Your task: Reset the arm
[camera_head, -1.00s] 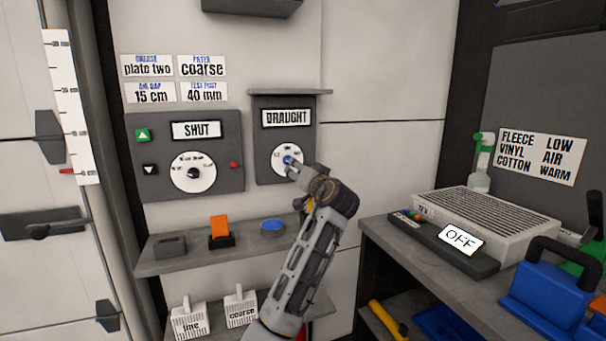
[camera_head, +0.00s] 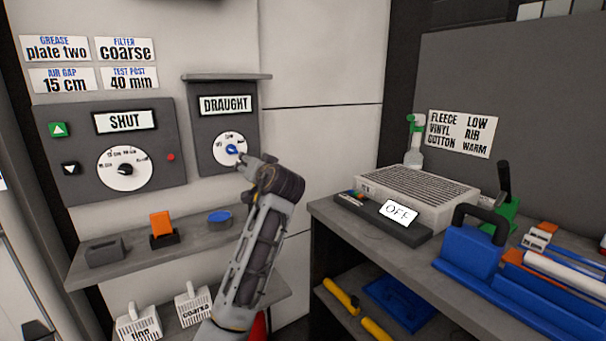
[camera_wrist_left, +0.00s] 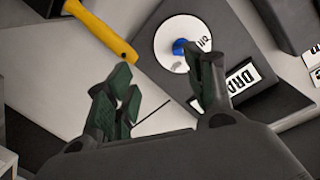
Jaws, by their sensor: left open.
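My left arm reaches up in front of the draught panel (camera_head: 211,133), with its gripper (camera_head: 246,160) just below and right of the panel's white dial. The dial has a blue knob (camera_head: 232,149) at its middle. In the left wrist view the gripper (camera_wrist_left: 165,88) has its dark green fingers apart with nothing between them. The blue knob (camera_wrist_left: 180,46) shows beside the tip of the right-hand finger there; I cannot tell whether they touch. My right gripper is not in view.
A panel reading SHUT (camera_head: 125,122) is on the left. Below is a shelf (camera_head: 130,262) with small blocks. On the right bench (camera_head: 340,219) stand a vented unit reading OFF (camera_head: 398,212) and a blue holder (camera_head: 467,254). A yellow handle (camera_wrist_left: 104,30) shows in the wrist view.

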